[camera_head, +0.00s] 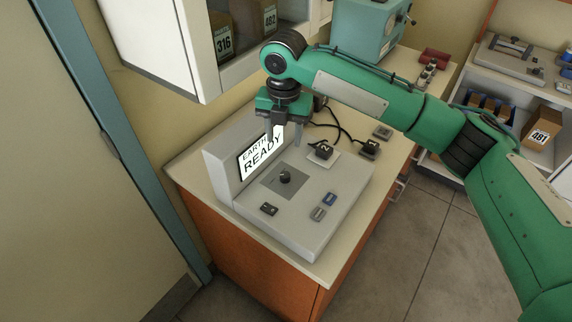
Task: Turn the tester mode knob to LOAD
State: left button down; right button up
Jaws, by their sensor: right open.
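The tester (330,205) is a grey console on the bench with an upright back panel. Its screen (262,154) reads "EARTH" and "READY", partly covered by my gripper. The black mode knob (285,177) sits on a darker square plate (270,186) on the sloped top; its markings are too small to read. My right gripper (283,143) is open and points down in front of the screen, above and behind the knob, apart from it. The green right arm comes in from the right. My left gripper is not in view.
A white wall cabinet (165,45) overhangs at upper left. A teal machine (365,28) stands at the bench's far end.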

aim_at(285, 174)
notch_tip(285, 174, down, 13)
jog(key=p, duration=0.2)
jog(key=shift+d+f+p, duration=0.1)
jog(key=shift+f+p, duration=0.1)
jog(key=shift+p, duration=0.2)
jog(key=c, duration=1)
